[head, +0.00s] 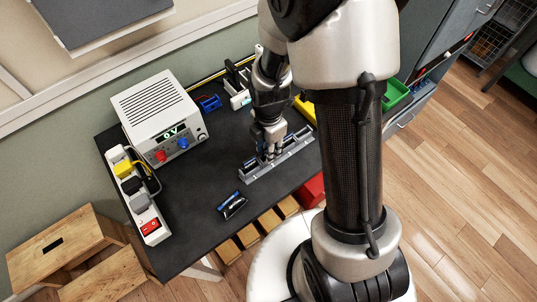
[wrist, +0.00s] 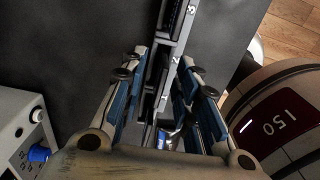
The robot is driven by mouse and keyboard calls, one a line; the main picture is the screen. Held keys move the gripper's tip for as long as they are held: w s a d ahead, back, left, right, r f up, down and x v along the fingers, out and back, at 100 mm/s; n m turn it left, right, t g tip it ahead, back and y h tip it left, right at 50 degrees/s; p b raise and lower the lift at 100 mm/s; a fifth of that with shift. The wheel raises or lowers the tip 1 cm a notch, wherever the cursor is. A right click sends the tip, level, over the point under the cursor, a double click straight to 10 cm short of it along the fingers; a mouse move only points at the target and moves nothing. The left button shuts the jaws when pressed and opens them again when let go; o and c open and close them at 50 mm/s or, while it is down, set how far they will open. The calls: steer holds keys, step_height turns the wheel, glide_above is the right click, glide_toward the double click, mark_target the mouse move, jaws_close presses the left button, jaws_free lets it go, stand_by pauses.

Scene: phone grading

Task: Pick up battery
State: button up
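My gripper (head: 268,156) points down at a long grey slotted holder (head: 291,155) on the dark table in the head view. In the wrist view my gripper (wrist: 161,78) has its two blue-lined fingers apart, one on each side of the holder (wrist: 184,42). I cannot tell whether they touch it. A small blue and metal part (wrist: 163,138) shows low between the fingers; I cannot tell whether it is a battery. A dark pack with blue edges (head: 232,205), possibly a battery, lies apart on the table, left of the holder and nearer its front edge.
A white power supply (head: 160,112) reading 0V stands at the back left. A power strip (head: 137,195) with plugs lies along the left edge. A green bin (head: 395,93) and a yellow bin (head: 305,108) are on the right. The table's middle left is clear.

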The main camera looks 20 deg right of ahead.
jaws_close()
stand_by(0.3)
stand_by(0.3)
